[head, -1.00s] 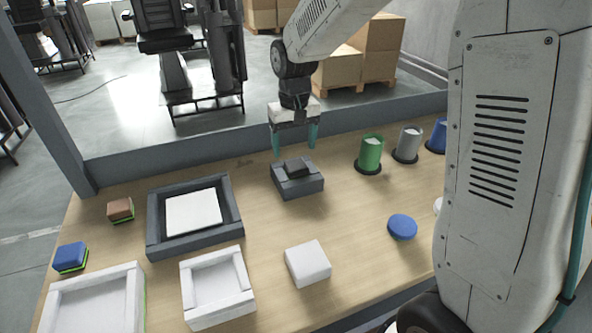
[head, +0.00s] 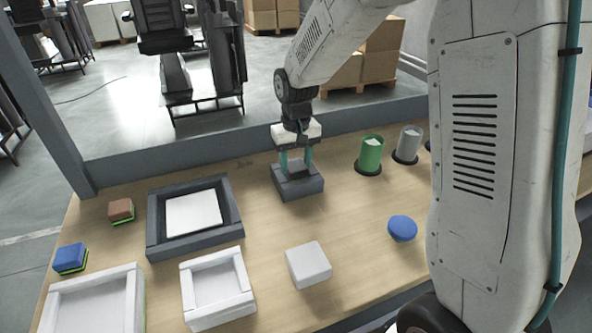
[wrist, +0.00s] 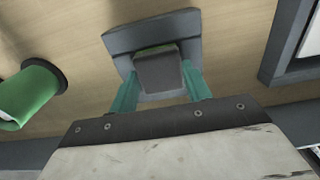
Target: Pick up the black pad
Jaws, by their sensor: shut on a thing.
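The black pad (wrist: 159,72) is a small dark block with a thin green strip at its edge in the wrist view. It sits on a dark grey square stand (head: 299,189) on the wooden table; the stand also shows in the wrist view (wrist: 120,42). My gripper (head: 296,160) is lowered onto the stand. Its teal fingers (wrist: 160,88) are on both sides of the pad and are shut on it. In the head view the pad (head: 297,170) is partly hidden between the fingers.
Right of the stand are a green cup (head: 370,155) and a grey cup (head: 407,145). A dark square frame (head: 160,242) with a white plate lies to the left. A white block (head: 308,264) and a blue disc (head: 402,228) lie in front, with bare table between.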

